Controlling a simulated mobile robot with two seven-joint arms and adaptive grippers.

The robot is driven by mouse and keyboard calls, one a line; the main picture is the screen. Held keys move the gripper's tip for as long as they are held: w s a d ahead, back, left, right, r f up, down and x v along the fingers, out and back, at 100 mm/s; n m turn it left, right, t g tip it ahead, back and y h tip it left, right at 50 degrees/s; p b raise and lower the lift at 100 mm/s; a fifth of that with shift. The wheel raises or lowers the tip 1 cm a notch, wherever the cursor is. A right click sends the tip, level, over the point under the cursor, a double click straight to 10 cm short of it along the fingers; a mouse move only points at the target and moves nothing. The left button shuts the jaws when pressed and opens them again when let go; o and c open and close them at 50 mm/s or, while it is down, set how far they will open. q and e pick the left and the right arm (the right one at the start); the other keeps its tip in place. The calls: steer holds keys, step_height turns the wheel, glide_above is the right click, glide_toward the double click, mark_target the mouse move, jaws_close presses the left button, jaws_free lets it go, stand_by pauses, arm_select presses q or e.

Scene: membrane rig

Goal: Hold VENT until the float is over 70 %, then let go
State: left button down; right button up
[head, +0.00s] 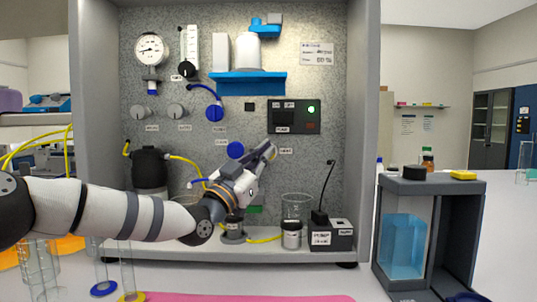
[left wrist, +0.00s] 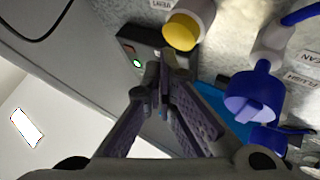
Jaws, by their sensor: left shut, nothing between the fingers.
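My left gripper (head: 268,151) reaches across the panel, fingers shut and empty, its tips beside the small label (head: 286,151). In the left wrist view the shut fingertips (left wrist: 163,62) point toward a yellow-faced round button (left wrist: 180,31) in a pale collar, with a label beside it that looks like VENT. The tips appear just short of the yellow face; I cannot tell whether they touch. In the head view the arm hides this button. An upright scaled tube (head: 192,46) is at the panel's upper left; its float is too small to read. My right gripper is out of view.
A black box (head: 295,117) with a lit green lamp is above the gripper. Blue knobs (head: 235,150) (left wrist: 250,96) are close by. A beaker (head: 297,208) and a black pump box (head: 326,235) stand on the shelf below. A tank (head: 403,245) stands at the right.

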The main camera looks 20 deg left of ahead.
arm_select(q)
steer(key=shift+w, duration=0.1)
stand_by(0.7)
steer(key=shift+w+a, duration=0.1)
steer(key=shift+w, duration=0.25)
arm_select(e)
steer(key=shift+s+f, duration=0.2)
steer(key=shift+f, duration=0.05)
arm_select(q)
steer(key=shift+w+a+b, duration=0.2)
steer(key=shift+w+b, duration=0.3)
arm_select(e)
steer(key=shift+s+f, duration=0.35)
arm_select(q)
steer(key=shift+s, duration=0.1)
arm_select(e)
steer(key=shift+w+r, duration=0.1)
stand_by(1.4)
arm_select(q)
steer(key=shift+s+d+p, duration=0.3)
steer(key=shift+s+p, duration=0.35)
steer(key=shift+s, duration=0.15)
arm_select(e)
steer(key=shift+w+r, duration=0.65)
